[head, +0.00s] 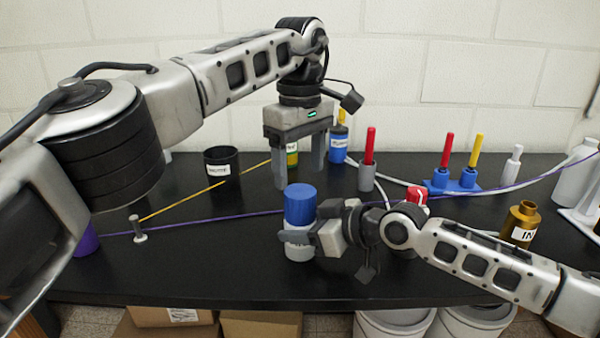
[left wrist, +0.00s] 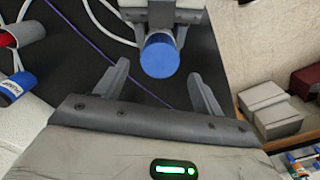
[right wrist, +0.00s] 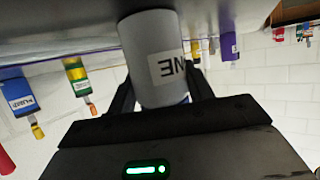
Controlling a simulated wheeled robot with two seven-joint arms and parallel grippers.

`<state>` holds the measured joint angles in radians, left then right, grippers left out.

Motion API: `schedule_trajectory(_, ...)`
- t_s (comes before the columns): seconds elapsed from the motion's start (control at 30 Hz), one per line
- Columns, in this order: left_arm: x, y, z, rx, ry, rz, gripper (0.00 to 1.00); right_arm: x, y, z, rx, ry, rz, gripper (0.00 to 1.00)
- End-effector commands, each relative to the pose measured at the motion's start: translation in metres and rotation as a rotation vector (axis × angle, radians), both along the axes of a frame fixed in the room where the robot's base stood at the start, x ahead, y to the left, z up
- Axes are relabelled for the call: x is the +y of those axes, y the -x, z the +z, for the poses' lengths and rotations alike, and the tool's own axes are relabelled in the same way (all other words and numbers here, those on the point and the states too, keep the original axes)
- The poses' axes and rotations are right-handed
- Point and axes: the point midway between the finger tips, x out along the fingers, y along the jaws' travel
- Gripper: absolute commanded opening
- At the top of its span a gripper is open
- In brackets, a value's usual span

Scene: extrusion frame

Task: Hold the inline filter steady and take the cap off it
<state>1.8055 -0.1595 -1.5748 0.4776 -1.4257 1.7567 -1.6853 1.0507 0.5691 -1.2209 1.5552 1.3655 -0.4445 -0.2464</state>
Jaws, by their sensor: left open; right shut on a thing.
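The inline filter (head: 297,246) stands upright on the black table, a pale cylinder with a white label. Its blue cap (head: 300,203) sits on top of it. My right gripper (head: 292,238) is shut on the filter's body from the right; the body (right wrist: 152,50) also shows between the fingers in the right wrist view. My left gripper (head: 297,182) is open and empty, fingers pointing down, above and behind the cap. In the left wrist view the cap (left wrist: 160,57) lies ahead of the open fingers (left wrist: 160,85), apart from both.
A black labelled cup (head: 222,164) stands behind left. A grey holder with a red-topped piece (head: 368,160) and a blue rack (head: 455,180) stand behind right. A brass bottle (head: 521,222) is at right. A purple cord (head: 200,222) crosses the table.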

Motion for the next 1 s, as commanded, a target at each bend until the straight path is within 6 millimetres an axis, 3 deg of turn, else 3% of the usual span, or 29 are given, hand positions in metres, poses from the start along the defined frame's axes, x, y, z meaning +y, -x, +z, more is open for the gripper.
schedule_trajectory(0.5,0.0,0.0,-0.069,0.002,-0.001,-0.021,0.69,0.0,0.0,0.0,-0.001,-0.001,-0.001,0.0)
schedule_trajectory(0.9,0.0,0.0,-0.078,-0.001,-0.001,-0.02,0.69,0.0,0.0,0.0,-0.001,-0.001,0.0,0.0)
schedule_trajectory(0.93,0.0,0.0,-0.078,-0.001,-0.001,-0.02,0.66,0.0,0.0,0.0,-0.001,-0.001,0.0,0.0)
schedule_trajectory(1.0,0.0,0.0,-0.078,-0.001,-0.001,-0.02,0.47,0.0,0.0,0.0,-0.001,-0.001,0.0,0.0)
